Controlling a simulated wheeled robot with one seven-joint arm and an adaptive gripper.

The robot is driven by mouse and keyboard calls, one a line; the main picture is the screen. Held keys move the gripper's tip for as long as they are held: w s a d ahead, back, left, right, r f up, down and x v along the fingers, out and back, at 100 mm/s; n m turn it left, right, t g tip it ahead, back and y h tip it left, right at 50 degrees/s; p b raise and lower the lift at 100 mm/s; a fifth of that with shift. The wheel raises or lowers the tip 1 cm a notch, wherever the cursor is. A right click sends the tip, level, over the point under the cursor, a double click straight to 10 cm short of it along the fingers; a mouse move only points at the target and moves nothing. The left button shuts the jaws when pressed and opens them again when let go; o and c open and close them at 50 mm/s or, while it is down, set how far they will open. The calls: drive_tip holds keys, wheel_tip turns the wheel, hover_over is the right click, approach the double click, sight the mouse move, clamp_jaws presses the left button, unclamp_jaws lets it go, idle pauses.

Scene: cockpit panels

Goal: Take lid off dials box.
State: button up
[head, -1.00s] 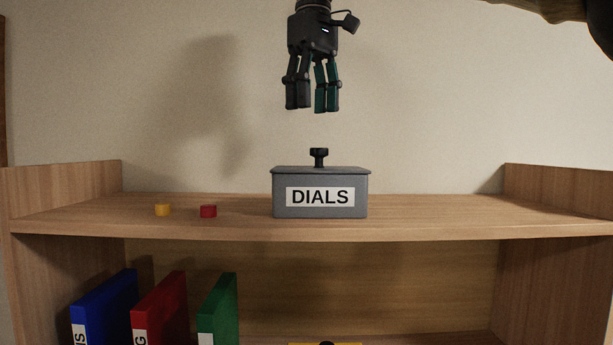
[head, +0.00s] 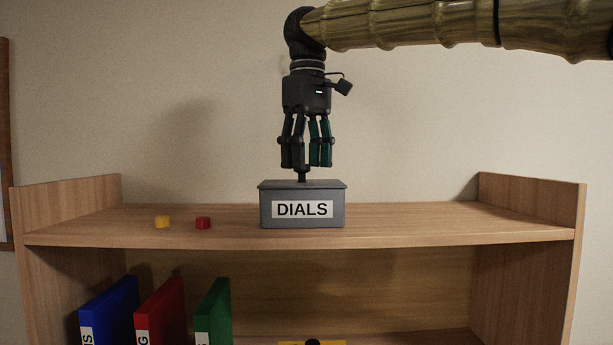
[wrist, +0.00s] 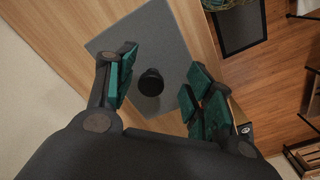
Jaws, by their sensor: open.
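The grey dials box (head: 268,211) stands on the top shelf with a white label reading DIALS. Its grey lid (head: 330,184) is on it, and a dark knob (head: 302,177) rises from the lid's middle. My gripper (head: 305,166) is open and points straight down over the lid. In the head view its fingertips are at the knob's top and hide part of it. In the wrist view the round black knob (wrist: 151,82) shows between the two spread fingers, with the grey lid (wrist: 160,40) below. I see no finger contact with the knob.
A yellow piece (head: 162,222) and a red piece (head: 203,223) lie on the wooden top shelf (head: 420,225) left of the box. Raised side panels bound the shelf. Blue, red and green binders (head: 213,315) stand below. The shelf right of the box is clear.

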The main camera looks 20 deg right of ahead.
sight(302, 177)
drive_tip(key=shift+w+a+f, duration=0.1)
drive_tip(key=shift+f, duration=0.3)
drive_tip(key=w, duration=0.1)
drive_tip(key=w+f, duration=0.1)
drive_tip(key=w, duration=0.1)
drive_tip(key=shift+w+a+f, duration=0.15)
drive_tip(key=shift+f, duration=0.25)
drive_tip(key=shift+s, duration=0.25)
drive_tip(key=shift+s+d+r, duration=0.1)
drive_tip(key=shift+s+r, duration=0.1)
drive_tip(key=shift+s, duration=0.25)
drive_tip(key=shift+s+d+r, duration=0.1)
drive_tip(key=shift+s+r, duration=0.1)
drive_tip(key=shift+s, duration=0.25)
drive_tip(key=c, duration=0.6)
drive_tip(key=shift+a, duration=0.1)
drive_tip(key=c, duration=0.4)
drive_tip(key=shift+w+a+f, duration=0.1)
drive_tip(key=shift+w+f, duration=0.1)
drive_tip(key=shift+w, duration=0.15)
drive_tip(key=shift+c, duration=0.7)
